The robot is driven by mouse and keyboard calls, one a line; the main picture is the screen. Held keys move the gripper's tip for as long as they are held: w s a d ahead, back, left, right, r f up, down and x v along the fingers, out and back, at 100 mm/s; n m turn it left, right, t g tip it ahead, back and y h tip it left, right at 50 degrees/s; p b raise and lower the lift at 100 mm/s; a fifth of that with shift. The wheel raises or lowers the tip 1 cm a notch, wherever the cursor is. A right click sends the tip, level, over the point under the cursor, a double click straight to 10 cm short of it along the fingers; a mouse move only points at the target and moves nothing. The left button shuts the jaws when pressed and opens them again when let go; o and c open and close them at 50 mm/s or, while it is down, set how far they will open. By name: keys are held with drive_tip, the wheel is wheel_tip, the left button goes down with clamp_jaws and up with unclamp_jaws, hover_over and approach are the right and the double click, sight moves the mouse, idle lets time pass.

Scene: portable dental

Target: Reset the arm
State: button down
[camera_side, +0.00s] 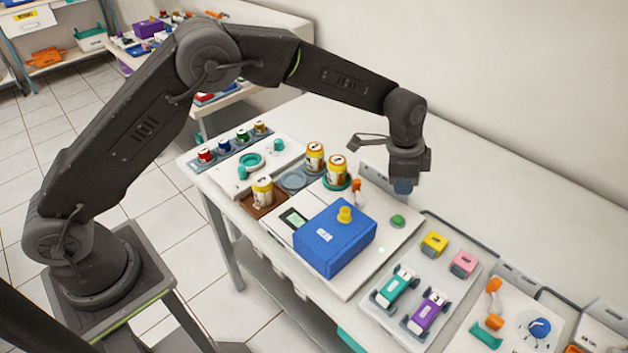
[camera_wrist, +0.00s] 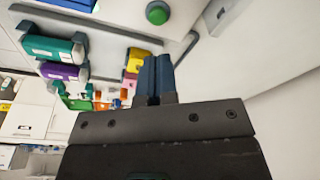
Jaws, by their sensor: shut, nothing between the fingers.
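My gripper (camera_side: 403,187) hangs at the end of my raised arm, above the back part of the white table (camera_side: 480,215). In the wrist view its two blue-grey fingers (camera_wrist: 156,76) are together with nothing between them. It is apart from all objects. A green button (camera_side: 398,221) on a white board lies below and close to it in the side view. The button also shows near the top of the wrist view (camera_wrist: 158,12).
A blue box (camera_side: 334,238) with a yellow knob stands left of the gripper. Yellow-labelled jars (camera_side: 337,170) stand behind it. Teal (camera_side: 396,287) and purple (camera_side: 428,310) devices and yellow and pink blocks sit on a tray at right.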

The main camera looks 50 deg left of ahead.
drive_tip(key=s+a+r+n+t, duration=0.1)
drive_tip(key=s+a+r+n, duration=0.2)
drive_tip(key=s+a+r, duration=0.5)
drive_tip(key=s+a+r+n+t, duration=0.1)
drive_tip(key=s+a+r+n, duration=0.4)
drive_tip(key=r, duration=0.6)
drive_tip(key=s+a+n+t, duration=0.1)
drive_tip(key=s+a, duration=0.2)
drive_tip(key=s, duration=0.6)
drive_tip(key=s+a+n+t+y, duration=0.1)
drive_tip(key=s+a+n, duration=0.1)
drive_tip(key=s, duration=0.8)
drive_tip(key=shift+s+a+f+n+t, duration=0.15)
drive_tip(key=shift+a+f+n+t, duration=0.15)
drive_tip(key=shift+a+f, duration=0.25)
drive_tip(key=c, duration=1.8)
unclamp_jaws()
drive_tip(key=shift+r, duration=0.15)
